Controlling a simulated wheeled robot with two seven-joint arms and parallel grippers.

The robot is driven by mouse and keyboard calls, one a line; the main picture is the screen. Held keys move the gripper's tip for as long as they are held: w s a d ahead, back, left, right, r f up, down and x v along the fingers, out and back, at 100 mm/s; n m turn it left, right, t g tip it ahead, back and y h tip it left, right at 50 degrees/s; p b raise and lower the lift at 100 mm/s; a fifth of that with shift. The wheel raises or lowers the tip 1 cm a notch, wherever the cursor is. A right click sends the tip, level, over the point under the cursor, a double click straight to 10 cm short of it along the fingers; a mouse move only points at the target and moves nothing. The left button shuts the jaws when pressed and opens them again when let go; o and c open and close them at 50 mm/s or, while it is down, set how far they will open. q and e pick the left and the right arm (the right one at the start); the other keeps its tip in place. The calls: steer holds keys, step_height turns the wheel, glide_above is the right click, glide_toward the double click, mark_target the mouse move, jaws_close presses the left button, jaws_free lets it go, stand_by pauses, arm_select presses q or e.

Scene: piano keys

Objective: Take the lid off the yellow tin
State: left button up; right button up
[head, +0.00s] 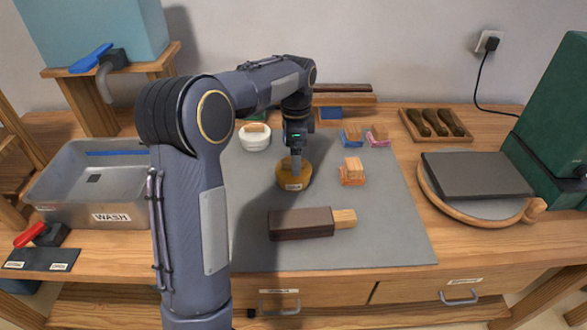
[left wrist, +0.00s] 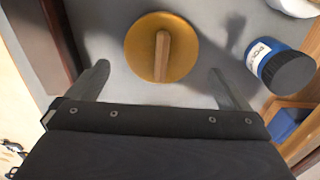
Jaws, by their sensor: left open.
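The yellow tin (head: 293,183) stands on the grey mat, with a small label on its front. In the left wrist view its round golden lid (left wrist: 138,50) carries an upright wooden bar handle (left wrist: 162,55) across the middle. The lid is on the tin as far as I can see. My left gripper (head: 296,166) points down over the tin and partly hides its top. In the left wrist view my left gripper (left wrist: 160,82) is open, its fingers apart on either side of the handle's line, holding nothing. My right gripper is not in view.
A dark block with a wooden end (head: 300,224) lies in front of the tin. Wooden-backed brushes (head: 352,172) sit to its right, a white bowl (head: 255,141) behind left. A blue jar with a dark cap (left wrist: 281,67) shows in the wrist view.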

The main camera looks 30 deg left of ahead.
arm_select(q)
steer(key=f, duration=0.4)
steer(key=shift+s+a+f, duration=0.1)
steer(key=shift+a+f, duration=0.1)
steer(key=shift+a, duration=0.05)
steer(key=shift+c, duration=0.3)
steer(key=c, duration=0.6)
steer(key=shift+r, duration=0.1)
